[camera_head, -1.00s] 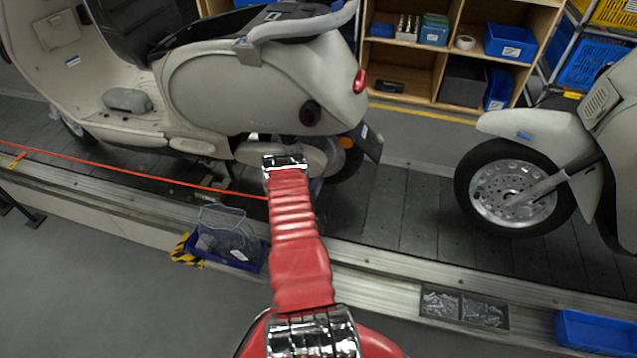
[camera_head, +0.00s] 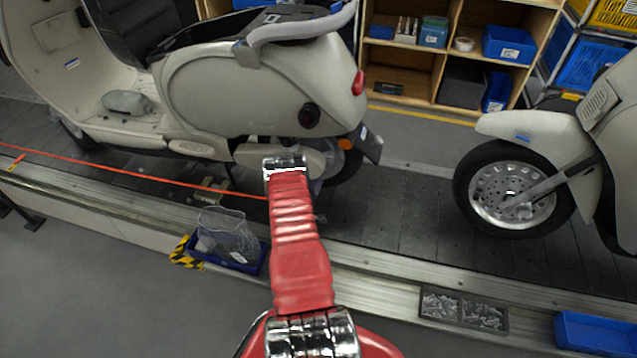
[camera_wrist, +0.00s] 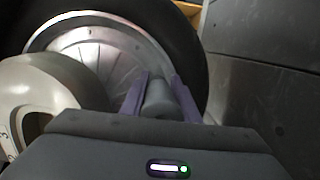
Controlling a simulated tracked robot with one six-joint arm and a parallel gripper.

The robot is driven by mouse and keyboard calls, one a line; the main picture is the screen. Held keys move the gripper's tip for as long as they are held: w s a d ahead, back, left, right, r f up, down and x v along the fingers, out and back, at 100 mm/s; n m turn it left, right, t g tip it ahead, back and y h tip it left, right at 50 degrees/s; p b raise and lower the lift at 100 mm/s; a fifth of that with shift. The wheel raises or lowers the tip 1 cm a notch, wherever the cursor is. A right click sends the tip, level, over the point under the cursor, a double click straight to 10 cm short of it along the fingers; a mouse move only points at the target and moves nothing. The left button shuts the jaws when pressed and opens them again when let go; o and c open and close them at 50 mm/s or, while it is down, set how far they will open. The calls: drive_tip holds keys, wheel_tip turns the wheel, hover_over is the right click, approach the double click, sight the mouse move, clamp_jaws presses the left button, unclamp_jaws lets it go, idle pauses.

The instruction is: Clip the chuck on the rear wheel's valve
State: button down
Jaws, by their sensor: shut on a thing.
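In the wrist view my gripper (camera_wrist: 160,80) is shut on a grey cylindrical piece, the chuck (camera_wrist: 157,97), held between two purple fingers. Beyond it is the rear wheel (camera_wrist: 188,35), with a dark tyre and a silver slotted rim; the chuck's far end overlaps the rim in the picture. I cannot make out the valve, nor whether the chuck touches anything. In the head view the rear wheel (camera_head: 347,170) shows only partly, under the tail of the cream scooter (camera_head: 260,90). My red arm reaches toward it and hides the gripper there.
An orange-red line (camera_head: 120,174) crosses from the left to my arm. A second scooter's front wheel (camera_head: 512,190) stands right on the slat conveyor (camera_head: 400,215). Shelves (camera_head: 425,75) stand behind.

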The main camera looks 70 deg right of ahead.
drive_tip(key=shift+a, duration=0.65)
idle(0.3)
drive_tip(key=shift+s, duration=0.2)
idle(0.4)
drive_tip(key=shift+w+d, duration=0.15)
drive_tip(key=shift+d, duration=0.55)
idle(1.1)
drive_tip(key=shift+a, duration=0.7)
drive_tip(key=shift+s, duration=0.25)
idle(0.7)
